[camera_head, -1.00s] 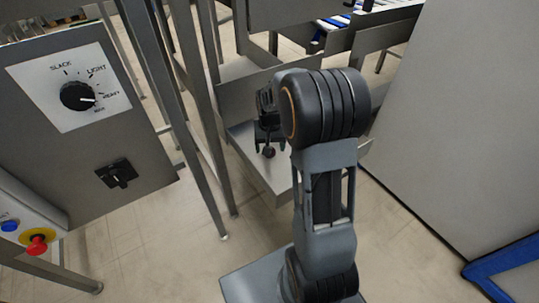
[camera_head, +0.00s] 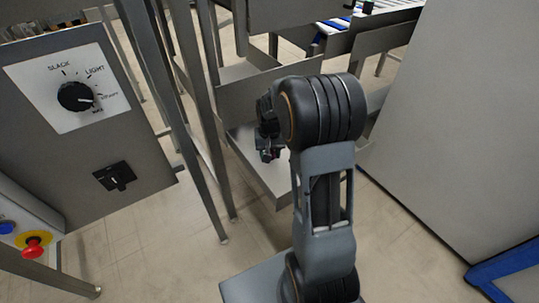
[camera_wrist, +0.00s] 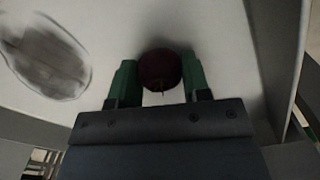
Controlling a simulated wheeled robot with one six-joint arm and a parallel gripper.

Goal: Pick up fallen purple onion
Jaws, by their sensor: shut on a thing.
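The purple onion (camera_wrist: 160,70) is dark and round, and sits between the two green fingertips of my gripper (camera_wrist: 160,80) in the wrist view. My gripper is shut on it, with a finger against each side. In the head view my gripper (camera_head: 268,154) is low over a grey metal tray (camera_head: 262,180), and the onion there is mostly hidden by the fingers. I cannot tell whether the onion still touches the tray surface.
Metal legs (camera_head: 205,130) stand just left of the tray. A control panel (camera_head: 85,120) with a dial and red button is at left. A large grey panel (camera_head: 460,120) is at right. A blurred grey oval patch (camera_wrist: 45,55) lies left of the onion.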

